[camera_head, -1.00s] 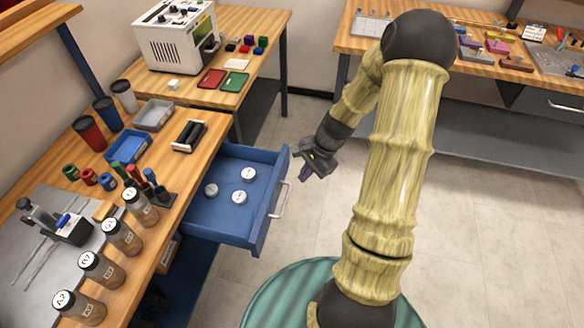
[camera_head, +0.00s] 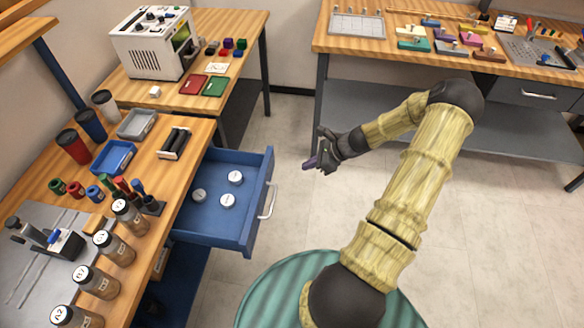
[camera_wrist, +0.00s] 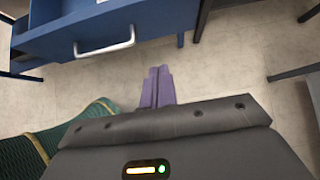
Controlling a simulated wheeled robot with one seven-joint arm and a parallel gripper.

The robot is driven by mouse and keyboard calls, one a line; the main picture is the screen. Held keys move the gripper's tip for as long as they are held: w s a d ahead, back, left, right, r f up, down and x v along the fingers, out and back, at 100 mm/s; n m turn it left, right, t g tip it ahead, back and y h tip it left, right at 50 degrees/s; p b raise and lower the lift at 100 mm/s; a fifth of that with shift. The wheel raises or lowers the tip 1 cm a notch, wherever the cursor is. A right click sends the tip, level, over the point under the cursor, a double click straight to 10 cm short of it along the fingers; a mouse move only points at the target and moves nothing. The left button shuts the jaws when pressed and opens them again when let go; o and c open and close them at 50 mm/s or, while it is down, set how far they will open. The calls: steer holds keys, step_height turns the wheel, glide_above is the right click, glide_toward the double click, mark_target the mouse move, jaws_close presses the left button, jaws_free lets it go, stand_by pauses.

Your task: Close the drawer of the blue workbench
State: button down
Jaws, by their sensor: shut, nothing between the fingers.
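The blue drawer (camera_head: 243,222) of the workbench (camera_head: 190,140) at the left is pulled out and open. Several round white-topped items lie inside it. Its silver handle (camera_head: 268,201) is on the front panel, facing right. My gripper (camera_head: 310,163) is in the air to the right of the drawer front, apart from the handle. Its purple fingers are together and hold nothing. In the wrist view the fingers (camera_wrist: 157,86) point toward the drawer front (camera_wrist: 150,30), and the handle (camera_wrist: 105,44) shows to the left of them, with a gap between.
Labelled jars (camera_head: 115,248), cups and trays (camera_head: 114,157) stand on the workbench top. A second table with a white machine (camera_head: 150,45) is behind. Another bench (camera_head: 400,55) stands at the back right. The floor (camera_head: 300,215) beside the drawer is clear.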

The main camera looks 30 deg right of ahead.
steer(key=x, duration=0.3)
steer(key=a+r+p+x, duration=0.1)
steer(key=x, duration=0.3)
steer(key=w+x, duration=0.1)
steer(key=x, duration=0.3)
steer(key=shift+a+r+p, duration=0.2)
steer(key=shift+a+p, duration=0.1)
steer(key=shift+w+a+f, duration=0.1)
steer(key=shift+w+a, duration=0.3)
steer(key=shift+w, duration=0.1)
